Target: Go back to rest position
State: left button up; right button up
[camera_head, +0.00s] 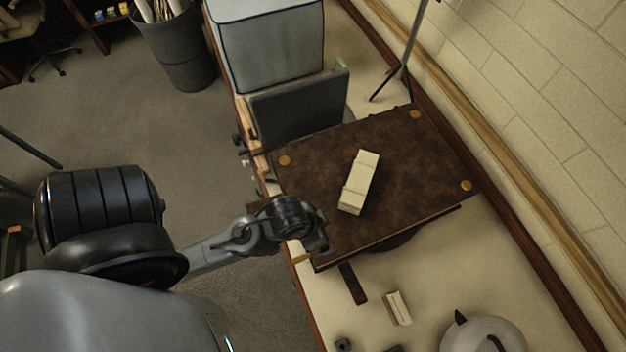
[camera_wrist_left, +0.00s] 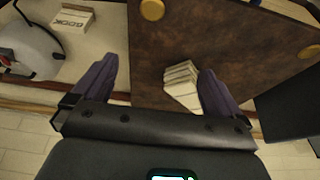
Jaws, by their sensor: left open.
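My left gripper (camera_head: 316,240) is over the near left edge of a brown, leather-like board (camera_head: 420,160) with gold discs near its corners. In the left wrist view the gripper (camera_wrist_left: 157,85) is open, its two purple fingers spread. A long cream block (camera_head: 359,182) with thin bands lies on the board, right of the gripper and apart from it. In the left wrist view the cream block (camera_wrist_left: 182,82) shows beyond the right finger, which partly overlaps it. Nothing is seen held. My right gripper is not in view.
A small cream block (camera_head: 397,308), lettered in the wrist view (camera_wrist_left: 73,19), and a grey rounded object (camera_head: 483,335) lie on the pale tabletop below the board. A dark panel (camera_head: 298,108) and large grey box (camera_head: 268,45) stand beyond it. A wall is at right.

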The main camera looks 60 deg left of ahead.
pick_arm(q)
jog(key=shift+s+a+r+m+g, duration=0.15)
jog(key=shift+s+a+g, duration=0.05)
jog(key=shift+s, duration=0.2)
jog(key=shift+s+a+r+m+g, duration=0.1)
jog(key=shift+s+a+m+g, duration=0.1)
jog(key=shift+s, duration=0.2)
notch_tip(320, 180, up, 8)
jog(key=p, duration=0.8)
